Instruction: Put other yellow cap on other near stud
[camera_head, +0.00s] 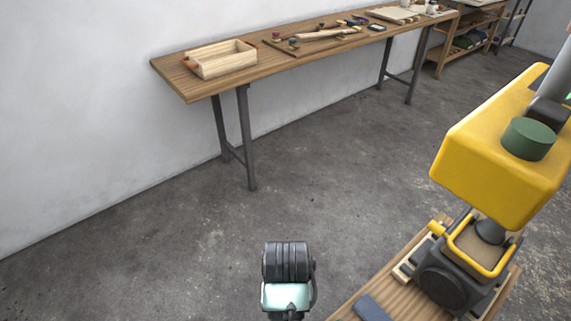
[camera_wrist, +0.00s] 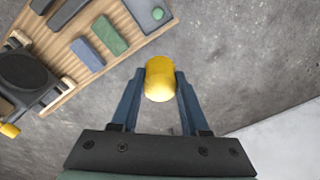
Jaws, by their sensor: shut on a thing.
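In the wrist view my gripper (camera_wrist: 160,80) is shut on a yellow cap (camera_wrist: 160,79), a short round-ended cylinder between the dark blue fingertips. It is over the grey floor, beside the wooden board. The board (camera_wrist: 79,79) crosses the upper left there, and its corner shows at the lower right of the head view (camera_head: 350,304). I cannot pick out a near stud in either view. I cannot make out the fingers or the held cap in the head view.
Blue (camera_wrist: 87,54) and green (camera_wrist: 109,35) blocks lie on the board. A workbench (camera_head: 200,88) with a wooden box (camera_head: 221,61) stands along the wall. Floor between is clear.

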